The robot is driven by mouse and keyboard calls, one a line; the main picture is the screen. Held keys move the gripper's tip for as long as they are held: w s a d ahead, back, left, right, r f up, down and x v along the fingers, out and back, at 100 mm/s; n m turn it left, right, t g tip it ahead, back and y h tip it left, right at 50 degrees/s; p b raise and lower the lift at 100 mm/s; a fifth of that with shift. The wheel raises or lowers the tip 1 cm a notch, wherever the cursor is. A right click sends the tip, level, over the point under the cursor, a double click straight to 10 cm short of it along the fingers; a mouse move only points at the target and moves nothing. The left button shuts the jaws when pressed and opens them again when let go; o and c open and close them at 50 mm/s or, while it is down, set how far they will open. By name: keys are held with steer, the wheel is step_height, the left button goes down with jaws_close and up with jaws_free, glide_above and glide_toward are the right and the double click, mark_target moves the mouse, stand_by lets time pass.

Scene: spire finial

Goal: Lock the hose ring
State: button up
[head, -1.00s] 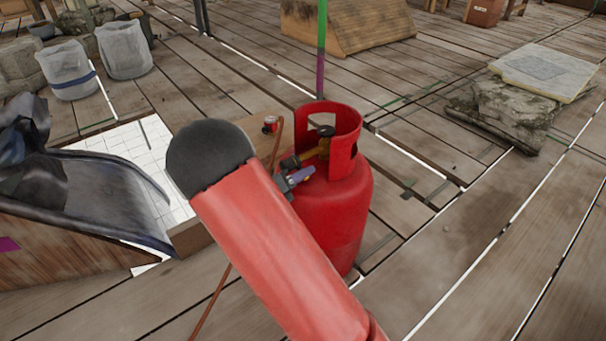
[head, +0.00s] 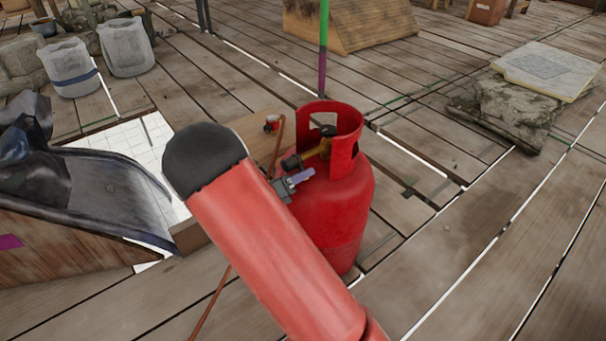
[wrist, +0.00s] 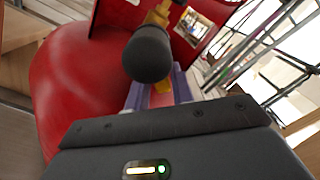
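A red gas cylinder (head: 338,215) stands upright on the plank floor. Inside its collar sits a brass valve fitting (head: 318,150) with a black round end (head: 291,162), which looks like the hose ring. In the wrist view the black end (wrist: 148,53) is large and partly covers the brass fitting (wrist: 158,15). My gripper (head: 298,179) is beside the cylinder, just below the black end; my red arm hides part of it. In the wrist view, my gripper's purple fingers (wrist: 157,92) stand apart, with a gap between them. I cannot tell whether they touch the black end.
An orange hose (head: 279,140) runs behind my arm. A small red can (head: 271,124) stands on a wooden board behind. A dark sheet-covered box (head: 85,205) is at left, bags (head: 70,68) at back left, a stone slab (head: 545,72) at right. The floor right of the cylinder is clear.

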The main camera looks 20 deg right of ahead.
steer(key=v, duration=0.7)
steer(key=shift+p, duration=0.3)
steer(key=shift+a, duration=0.1)
steer(key=s+d+r+m+g+y+p, duration=0.1)
steer(key=s+d+r+m+g+y, duration=0.2)
steer(key=s+r+m+y, duration=0.25)
steer(key=s+d+r+m+g+y+p, duration=0.2)
steer(key=s+d+r+m+g+y, duration=0.15)
steer(key=s+m, duration=0.45)
steer(key=s+a+r+m+t+y+p, duration=0.1)
steer(key=s+a+r+m+t+y, duration=0.2)
steer(key=m, duration=0.5)
steer(key=s+a+r+m+t+y+p, duration=0.1)
steer(key=s+a+r+m+t+y, duration=0.2)
steer(key=s+r+m, duration=0.5)
steer(key=shift+a+r+m+t+y+p, duration=0.35)
steer(key=shift+r+t+y, duration=0.1)
steer(key=shift+y, duration=0.65)
steer(key=shift+s, duration=0.15)
